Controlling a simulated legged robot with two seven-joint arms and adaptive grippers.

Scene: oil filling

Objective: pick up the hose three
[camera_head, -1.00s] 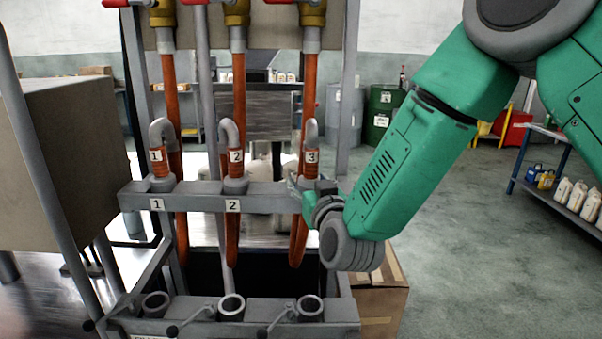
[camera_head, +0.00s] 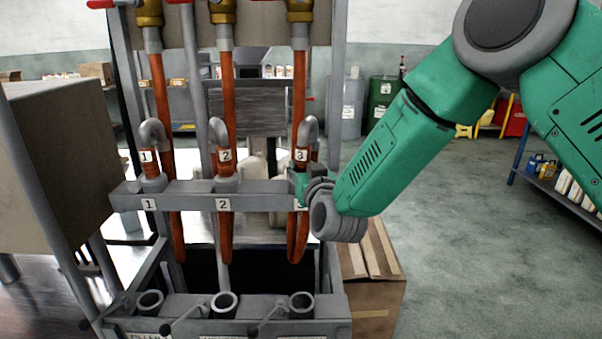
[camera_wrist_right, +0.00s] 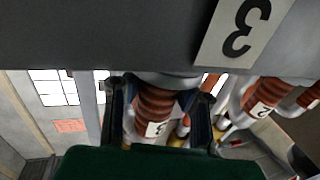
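Hose three (camera_head: 302,160) has an orange-red body, a grey hooked nozzle on top and a white "3" label. It stands upright in the right-hand holder of the grey rack bar (camera_head: 262,191). My right gripper (camera_head: 303,183) is at this holder, just below the label, with its fingers partly hidden in the head view. In the right wrist view, the two dark fingers of the gripper (camera_wrist_right: 160,115) stand on either side of hose three (camera_wrist_right: 155,105). Gaps appear to remain between fingers and hose. My left gripper is not in view.
Hose one (camera_head: 149,162) and hose two (camera_head: 224,160) hang in the same bar to the left. Open grey pipe necks (camera_head: 225,303) line the lower rack. A cardboard box (camera_head: 372,290) stands right of the rack.

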